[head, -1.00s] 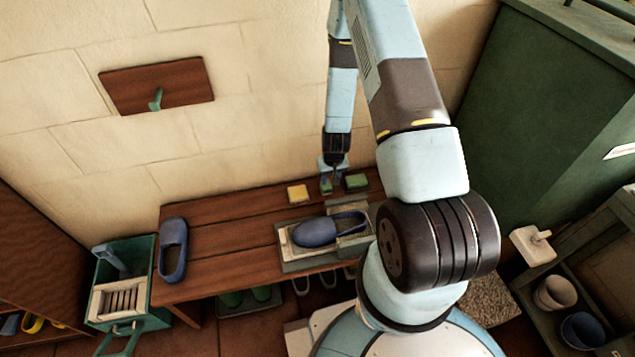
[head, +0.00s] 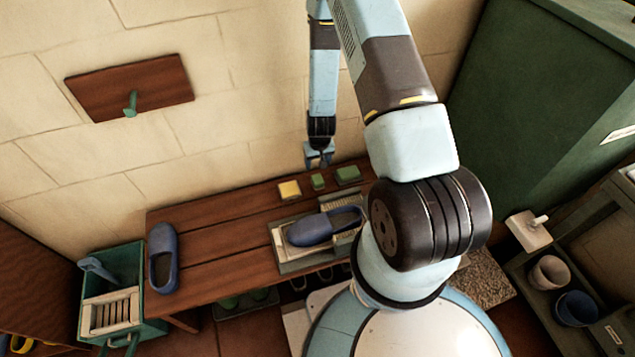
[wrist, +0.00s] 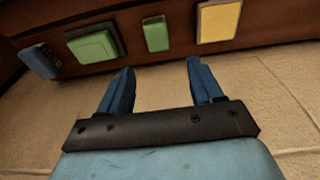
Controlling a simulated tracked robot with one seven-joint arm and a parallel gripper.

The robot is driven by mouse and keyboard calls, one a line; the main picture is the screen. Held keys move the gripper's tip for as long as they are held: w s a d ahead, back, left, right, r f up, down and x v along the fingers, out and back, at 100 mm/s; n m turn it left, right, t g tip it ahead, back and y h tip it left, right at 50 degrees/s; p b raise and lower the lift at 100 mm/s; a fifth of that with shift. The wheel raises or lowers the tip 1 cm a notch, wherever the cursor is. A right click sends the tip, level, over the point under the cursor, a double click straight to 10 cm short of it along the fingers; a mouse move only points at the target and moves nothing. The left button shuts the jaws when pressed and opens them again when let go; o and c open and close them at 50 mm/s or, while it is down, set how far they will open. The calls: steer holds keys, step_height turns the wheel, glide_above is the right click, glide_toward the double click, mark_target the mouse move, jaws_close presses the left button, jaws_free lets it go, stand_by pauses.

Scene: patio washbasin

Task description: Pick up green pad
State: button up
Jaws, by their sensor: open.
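Two green pads lie on the back of the wooden bench: a small narrow green pad (head: 317,182) and a larger green pad (head: 348,174) to its right. In the wrist view the small green pad (wrist: 156,33) lies ahead of the gap between my fingers, and the larger green pad (wrist: 93,45) is to its left, on a dark base. My gripper (head: 319,160) is open and empty, apart from the pads, by the wall behind the bench. Both fingers of my gripper (wrist: 158,75) show in the wrist view with nothing between them.
A yellow pad (head: 289,190) lies left of the small green one. A blue clog (head: 312,229) rests on a tray in front, and another blue clog (head: 163,258) lies at the bench's left end. The wall (head: 215,165) is close behind. The bench's middle left is clear.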

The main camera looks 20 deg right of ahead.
mark_target(318, 179)
steer(key=shift+o, duration=0.7)
steer(key=shift+f, duration=0.45)
steer(key=f, duration=0.5)
steer(key=w+f, duration=0.1)
steer(key=f, duration=0.1)
steer(key=shift+w+f, duration=0.1)
steer(key=shift+f, duration=0.1)
steer(key=shift+w+d+f, duration=0.15)
steer(key=shift+f, duration=1.15)
steer(key=shift+w+d+f, duration=0.1)
steer(key=shift+w+f, duration=0.05)
steer(key=shift+f, duration=1.15)
steer(key=c, duration=1.1)
